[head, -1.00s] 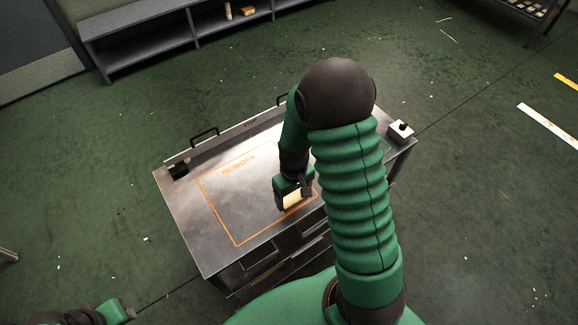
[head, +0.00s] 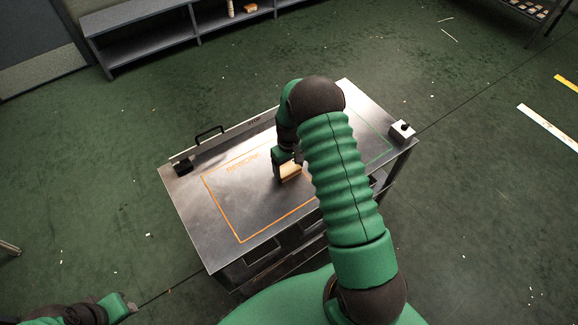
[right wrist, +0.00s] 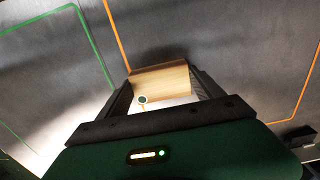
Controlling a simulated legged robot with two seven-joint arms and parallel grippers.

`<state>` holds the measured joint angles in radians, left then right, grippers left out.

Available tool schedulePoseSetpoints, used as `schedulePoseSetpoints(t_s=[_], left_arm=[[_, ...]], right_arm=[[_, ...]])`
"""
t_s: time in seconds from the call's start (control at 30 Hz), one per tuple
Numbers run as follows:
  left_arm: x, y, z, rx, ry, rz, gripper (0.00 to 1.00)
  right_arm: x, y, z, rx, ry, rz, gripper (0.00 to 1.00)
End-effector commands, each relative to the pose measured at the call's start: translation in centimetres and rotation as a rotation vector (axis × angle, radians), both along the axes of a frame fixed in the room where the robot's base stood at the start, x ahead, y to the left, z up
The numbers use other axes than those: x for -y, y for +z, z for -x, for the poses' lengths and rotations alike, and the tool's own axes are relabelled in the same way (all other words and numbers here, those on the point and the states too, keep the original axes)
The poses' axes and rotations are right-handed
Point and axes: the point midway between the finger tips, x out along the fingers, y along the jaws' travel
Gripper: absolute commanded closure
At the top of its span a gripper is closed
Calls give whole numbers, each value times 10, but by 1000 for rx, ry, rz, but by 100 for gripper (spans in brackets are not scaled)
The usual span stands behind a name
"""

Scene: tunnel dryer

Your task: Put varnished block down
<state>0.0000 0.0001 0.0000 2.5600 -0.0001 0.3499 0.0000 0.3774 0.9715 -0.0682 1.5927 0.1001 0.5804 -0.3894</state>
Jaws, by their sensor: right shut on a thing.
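My right gripper (head: 288,172) is shut on the varnished block (head: 291,171), a pale wooden piece, over the metal bench top (head: 208,222). In the right wrist view the block (right wrist: 160,80) lies crosswise between the two dark fingers (right wrist: 160,90). It is at the right-hand side of the orange outline (head: 240,241) marked REWORK, and in the wrist view an orange line runs up to its corner. Whether it touches the bench cannot be told. My left gripper (head: 120,306) is at the lower left, away from the bench; its fingers are not clear.
A green outline (head: 388,148) is on the bench's right part, partly behind my right arm. A white box with a dark knob (head: 401,130) is at the right edge. A black item (head: 183,166) and a handle (head: 209,132) are at the back left. The orange area is bare.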

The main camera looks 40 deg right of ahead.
Motion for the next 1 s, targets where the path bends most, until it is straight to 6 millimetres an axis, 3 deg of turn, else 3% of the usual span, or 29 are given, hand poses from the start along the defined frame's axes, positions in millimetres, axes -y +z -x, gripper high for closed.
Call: schedulePoseSetpoints(t_s=[0.2, 0.23, 0.37, 0.77, 1.0], left_arm=[[0, -2, 0, 0, 0, 0, 64], [0, -2, 0, 0, 0, 0, 64], [0, -1, 0, 0, 0, 0, 64], [0, -1, 0, 0, 0, 0, 64], [0, -4, 0, 0, 0, 0, 64]], right_arm=[[1, -2, 0, 1, -1, -1, 71], [1, -2, 0, 1, -1, -1, 21], [1, -1, 0, 1, -1, -1, 4], [1, 7, -1, 4, 0, 0, 2], [1, 63, -2, 8, -1, 2, 2]])
